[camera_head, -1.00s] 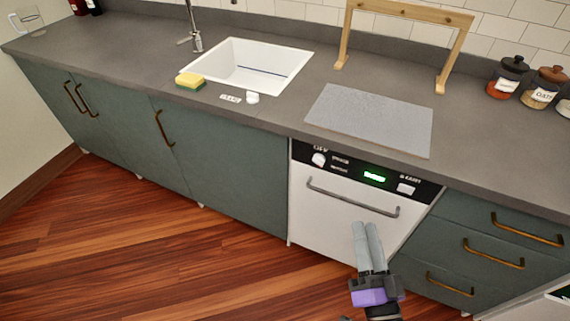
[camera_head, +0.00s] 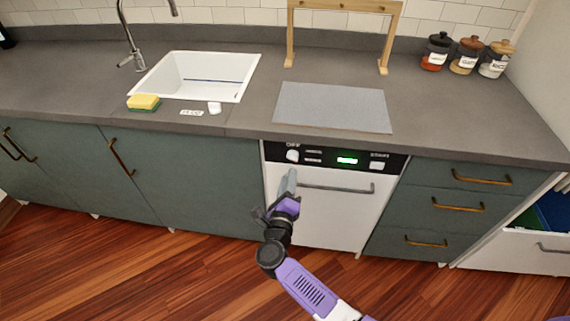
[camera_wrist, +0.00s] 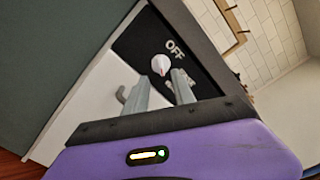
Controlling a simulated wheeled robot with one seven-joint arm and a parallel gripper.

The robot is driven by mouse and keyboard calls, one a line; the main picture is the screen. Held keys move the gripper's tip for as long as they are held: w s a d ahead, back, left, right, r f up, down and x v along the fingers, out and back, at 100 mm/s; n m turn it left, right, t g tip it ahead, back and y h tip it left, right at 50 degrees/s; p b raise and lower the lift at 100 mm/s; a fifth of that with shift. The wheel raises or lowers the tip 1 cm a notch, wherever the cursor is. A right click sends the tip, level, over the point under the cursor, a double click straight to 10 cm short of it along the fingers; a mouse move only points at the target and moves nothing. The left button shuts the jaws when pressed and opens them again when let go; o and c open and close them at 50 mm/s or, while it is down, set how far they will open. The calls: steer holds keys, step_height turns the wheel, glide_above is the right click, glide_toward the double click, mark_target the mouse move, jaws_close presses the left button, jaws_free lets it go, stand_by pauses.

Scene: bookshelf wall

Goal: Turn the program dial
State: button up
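The program dial (camera_head: 292,155) is a small white knob at the left end of the dishwasher's black control panel (camera_head: 328,157), under the word OFF. It also shows in the wrist view (camera_wrist: 160,65), just beyond the fingertips, with its pointer tapering to one side. My gripper (camera_head: 289,172) is just below the dial in the head view. In the wrist view my gripper (camera_wrist: 161,82) has its two grey fingers apart with a gap between them, and nothing is held. The dial appears just ahead of this gap; contact cannot be told.
The white dishwasher door (camera_head: 322,215) has a grey bar handle (camera_head: 340,188) right of my gripper. The panel also holds a green display (camera_head: 347,160) and a start button (camera_head: 377,165). The counter edge overhangs above. Green cabinets (camera_head: 190,185) flank the left side.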

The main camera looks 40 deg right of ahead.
mark_target(292, 157)
steer(key=x, duration=0.6)
steer(key=shift+w+d, duration=0.15)
steer(key=shift+d, duration=0.2)
jaws_close()
